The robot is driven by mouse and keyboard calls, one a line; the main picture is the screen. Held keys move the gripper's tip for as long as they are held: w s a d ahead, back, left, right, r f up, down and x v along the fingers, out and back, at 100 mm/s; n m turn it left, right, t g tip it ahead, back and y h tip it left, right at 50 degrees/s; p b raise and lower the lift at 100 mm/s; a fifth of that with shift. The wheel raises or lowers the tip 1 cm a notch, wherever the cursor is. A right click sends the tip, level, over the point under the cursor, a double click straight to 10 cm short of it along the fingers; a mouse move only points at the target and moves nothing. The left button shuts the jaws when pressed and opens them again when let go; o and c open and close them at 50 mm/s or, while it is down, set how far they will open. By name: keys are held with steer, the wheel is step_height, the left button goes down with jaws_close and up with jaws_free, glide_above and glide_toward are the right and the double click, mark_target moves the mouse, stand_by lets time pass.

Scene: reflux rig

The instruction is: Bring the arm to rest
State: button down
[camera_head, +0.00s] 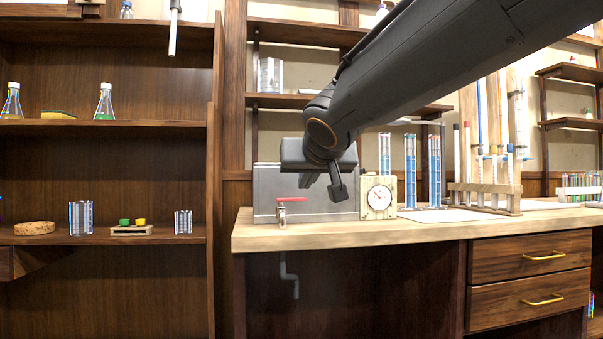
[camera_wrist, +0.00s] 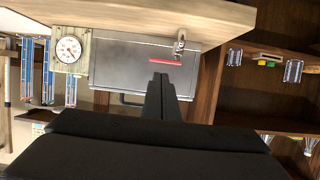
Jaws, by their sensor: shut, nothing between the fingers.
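My arm reaches in from the upper right in the head view and ends in my gripper (camera_head: 337,190), which hangs in front of the grey metal box on the bench. In the wrist view my gripper (camera_wrist: 161,78) shows as dark fingers close together, with nothing seen between them. The wrist view is upside down. The grey box (camera_head: 280,185) is partly hidden behind my gripper. A tap with a red handle (camera_head: 282,208) stands at the bench's front edge, left of my gripper. The red handle also shows in the wrist view (camera_wrist: 165,62), close to the fingertips in the picture.
A round dial gauge (camera_head: 379,197) stands right of the grey box. Tall blue-marked tubes (camera_head: 410,170) and a wooden rack (camera_head: 485,190) are further right on the bench (camera_head: 340,236). A brown shelf unit (camera_head: 110,128) with flasks and beakers is at left. Space before the bench looks clear.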

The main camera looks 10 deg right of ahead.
steer(key=shift+s+a+f+p, duration=0.1)
steer(key=shift+s+f+p, duration=0.2)
steer(key=shift+s+p, duration=0.5)
steer(key=s+a+f+n+g, duration=0.1)
steer(key=s+a+f+g, duration=0.15)
steer(key=f, duration=0.45)
steer(key=s+a+f+g, duration=0.1)
steer(key=s+a+f, duration=0.2)
steer(key=f, duration=0.4)
steer(key=s+a+f+n+g, duration=0.2)
steer(key=s+f+g, duration=0.1)
steer(key=s+f, duration=0.5)
steer(key=s+a+f+n+g+y, duration=0.15)
steer(key=s+f+g, duration=0.35)
steer(key=s, duration=0.6)
steer(key=s+a+f+n+g, duration=0.2)
steer(key=s+a+f, duration=0.1)
steer(key=s+f, duration=0.6)
steer(key=d+r+m+h+p, duration=0.1)
steer(key=d+r+m+p, duration=0.2)
steer(key=d+r+p, duration=0.7)
steer(key=d+r+m+p, duration=0.3)
steer(key=d+r+p, duration=0.7)
steer(key=r+p, duration=0.6)
steer(key=p, duration=0.7)
steer(key=shift+d+r+m+h, duration=0.2)
steer(key=shift+r+m+h, duration=0.05)
steer(key=shift+m+h, duration=0.1)
steer(key=shift+s, duration=0.1)
